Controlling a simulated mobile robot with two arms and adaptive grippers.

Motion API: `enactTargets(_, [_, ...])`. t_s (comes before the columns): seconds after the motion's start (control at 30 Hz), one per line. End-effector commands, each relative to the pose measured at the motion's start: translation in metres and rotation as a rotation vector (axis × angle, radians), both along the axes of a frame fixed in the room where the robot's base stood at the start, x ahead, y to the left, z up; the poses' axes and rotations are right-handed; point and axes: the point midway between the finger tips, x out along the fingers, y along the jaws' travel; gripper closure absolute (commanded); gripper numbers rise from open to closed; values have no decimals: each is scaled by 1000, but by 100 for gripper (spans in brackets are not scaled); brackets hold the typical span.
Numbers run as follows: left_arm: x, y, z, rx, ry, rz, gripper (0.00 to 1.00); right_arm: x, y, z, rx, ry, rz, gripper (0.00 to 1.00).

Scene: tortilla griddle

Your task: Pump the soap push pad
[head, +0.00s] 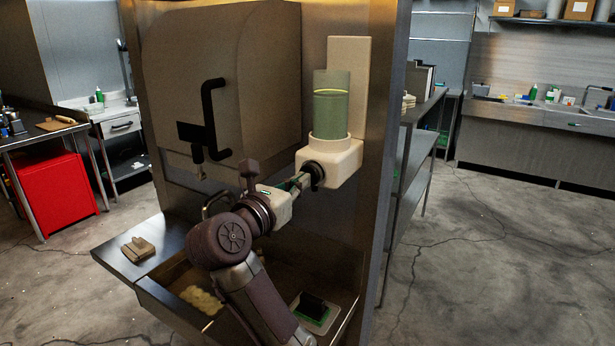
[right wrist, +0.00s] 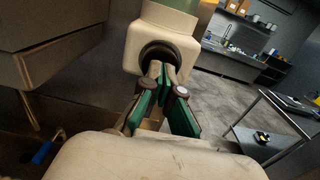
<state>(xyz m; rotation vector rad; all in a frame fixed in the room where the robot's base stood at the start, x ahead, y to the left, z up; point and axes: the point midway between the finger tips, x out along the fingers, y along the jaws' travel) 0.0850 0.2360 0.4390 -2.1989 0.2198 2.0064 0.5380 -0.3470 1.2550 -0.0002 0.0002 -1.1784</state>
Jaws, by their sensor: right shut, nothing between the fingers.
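The soap dispenser (head: 330,158) is mounted on the steel side panel, with a pale back plate and a clear green reservoir (head: 331,105). Its dark round push pad (head: 317,173) is at the front of the pale lower body. My right gripper (head: 304,179) is shut and empty, its fingertips right at the pad; I cannot tell whether they press on it. In the right wrist view the closed fingertips (right wrist: 162,76) cover the lower part of the push pad (right wrist: 159,50), below the dispenser body (right wrist: 158,30). My left gripper is not in view.
A beige hood with a black handle (head: 209,115) stands left of the dispenser. Below is a sink basin holding a green-and-black item in a tray (head: 315,312). A beige object (head: 138,248) lies on the left ledge. Shelving (head: 415,135) stands behind the panel at right.

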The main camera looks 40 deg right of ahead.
Motion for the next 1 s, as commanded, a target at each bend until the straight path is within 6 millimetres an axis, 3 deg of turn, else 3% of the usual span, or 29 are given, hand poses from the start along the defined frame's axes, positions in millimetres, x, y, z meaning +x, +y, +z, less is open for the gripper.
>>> enactTargets(0.4, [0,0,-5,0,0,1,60,6,-13,-1,0,0,0,100])
enactTargets(1.0, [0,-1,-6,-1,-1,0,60,6,-13,0,0,0,0,100])
